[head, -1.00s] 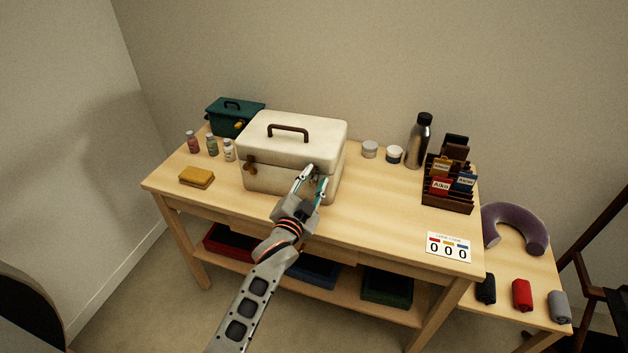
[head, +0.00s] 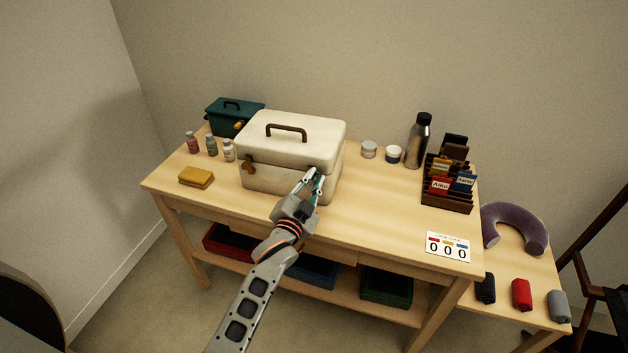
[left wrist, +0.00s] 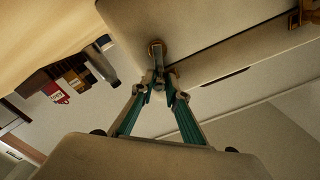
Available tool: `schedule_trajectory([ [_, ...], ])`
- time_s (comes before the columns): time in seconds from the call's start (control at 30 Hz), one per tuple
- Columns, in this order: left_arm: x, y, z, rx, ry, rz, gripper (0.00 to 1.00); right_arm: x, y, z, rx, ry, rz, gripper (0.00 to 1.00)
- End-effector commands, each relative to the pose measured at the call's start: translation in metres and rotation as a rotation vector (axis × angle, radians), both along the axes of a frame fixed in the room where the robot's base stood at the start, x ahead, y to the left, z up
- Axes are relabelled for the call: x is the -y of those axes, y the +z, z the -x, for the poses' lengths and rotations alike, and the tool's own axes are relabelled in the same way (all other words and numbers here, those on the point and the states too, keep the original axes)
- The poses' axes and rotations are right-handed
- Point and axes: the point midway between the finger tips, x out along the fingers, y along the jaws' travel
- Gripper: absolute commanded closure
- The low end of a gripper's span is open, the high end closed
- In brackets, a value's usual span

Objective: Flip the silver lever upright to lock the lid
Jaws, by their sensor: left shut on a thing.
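The cream case (head: 290,140) stands shut on the table, with its brown handle on the lid. A brass latch (head: 249,164) is on its front left and also shows in the left wrist view (left wrist: 298,16). The silver lever (left wrist: 158,60) has a round brass-coloured base on the case front near the seam. In the left wrist view it extends from this base toward the seam. My left gripper (left wrist: 160,82) is shut on the lever's end. In the head view my left gripper (head: 315,178) is at the case's front right and mostly hides the lever.
A teal box (head: 233,118) and small bottles (head: 211,144) stand left of the case. Jars (head: 393,154), a steel flask (head: 418,142) and a card rack (head: 448,190) stand to its right. The table front right of my arm is clear up to the number card (head: 447,247).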

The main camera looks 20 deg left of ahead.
Motion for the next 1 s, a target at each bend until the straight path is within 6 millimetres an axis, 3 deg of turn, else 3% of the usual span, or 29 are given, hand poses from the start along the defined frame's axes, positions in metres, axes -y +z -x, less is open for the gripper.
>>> schedule_trajectory([
  [0.7,-0.0021,0.0011,-0.0006,0.001,0.003,-0.003,1.00,-0.0001,0.0002,0.0001,0.000,0.001,0.001,0.36],
  [0.73,-0.0021,0.0011,-0.0006,0.001,0.003,-0.003,0.81,-0.0001,0.0002,0.0001,0.000,0.001,0.001,0.36],
  [0.77,-0.0021,0.0012,-0.0006,0.001,0.003,-0.003,0.73,0.0000,0.0002,0.0001,0.000,0.001,0.001,0.36],
  [1.0,-0.0009,0.0006,-0.0003,0.001,0.002,-0.001,0.70,0.0000,0.0002,0.0001,0.000,0.001,0.001,0.36],
])
